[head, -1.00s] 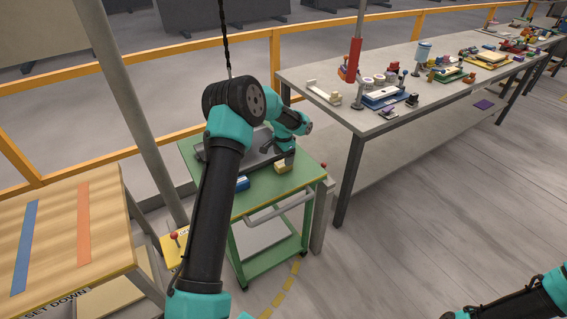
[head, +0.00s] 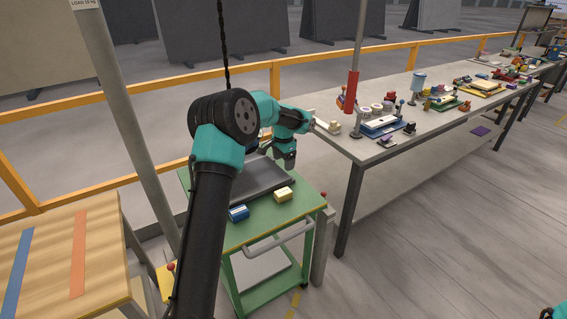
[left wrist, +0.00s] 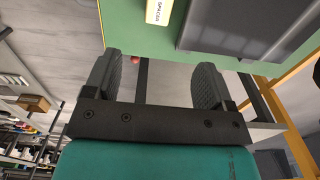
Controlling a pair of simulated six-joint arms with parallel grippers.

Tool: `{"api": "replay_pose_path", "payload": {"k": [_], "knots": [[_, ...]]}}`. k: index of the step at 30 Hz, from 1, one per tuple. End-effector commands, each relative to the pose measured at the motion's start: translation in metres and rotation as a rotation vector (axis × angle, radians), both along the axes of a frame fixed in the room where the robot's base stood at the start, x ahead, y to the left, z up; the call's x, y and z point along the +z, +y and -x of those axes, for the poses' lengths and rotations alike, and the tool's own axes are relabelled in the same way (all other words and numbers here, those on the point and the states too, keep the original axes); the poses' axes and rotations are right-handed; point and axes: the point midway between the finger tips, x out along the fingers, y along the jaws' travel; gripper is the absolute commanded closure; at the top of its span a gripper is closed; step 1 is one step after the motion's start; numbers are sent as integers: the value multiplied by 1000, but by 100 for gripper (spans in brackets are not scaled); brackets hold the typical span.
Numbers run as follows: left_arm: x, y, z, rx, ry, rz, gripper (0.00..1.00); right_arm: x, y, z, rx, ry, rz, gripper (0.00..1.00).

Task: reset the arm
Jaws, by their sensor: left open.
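My left arm reaches over the green cart (head: 240,238). My left gripper (head: 285,163) hangs above the back right of the cart, beyond the yellow block, and is apart from it. In the left wrist view the two dark jaws (left wrist: 158,78) are spread with nothing between them. Of my right arm only a teal sliver shows at the bottom right edge of the head view; its gripper is out of sight.
The cart carries a dark grey tray (head: 262,180), a blue block (head: 238,213) and a yellow block (head: 283,194), labelled SPACER in the left wrist view (left wrist: 159,12). A long grey workbench (head: 372,150) with parts stands right. A wooden table (head: 50,250) stands left.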

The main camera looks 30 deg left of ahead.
Motion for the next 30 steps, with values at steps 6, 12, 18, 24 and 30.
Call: {"api": "replay_pose_path", "payload": {"k": [6,12,18,24,30], "knots": [[-1,0,0,0,0,0,23,0,0,0,0,0,0,57],[-10,-12,1,-17,8,3,23,0,0,0,0,0,0,57],[-56,-70,14,-98,33,20,23,0,0,0,0,0,0,57],[-127,-149,57,-162,54,87,23,0,0,0,0,0,0,57],[-199,-203,131,-41,55,223,23,0,0,0,0,0,0,57]]}}
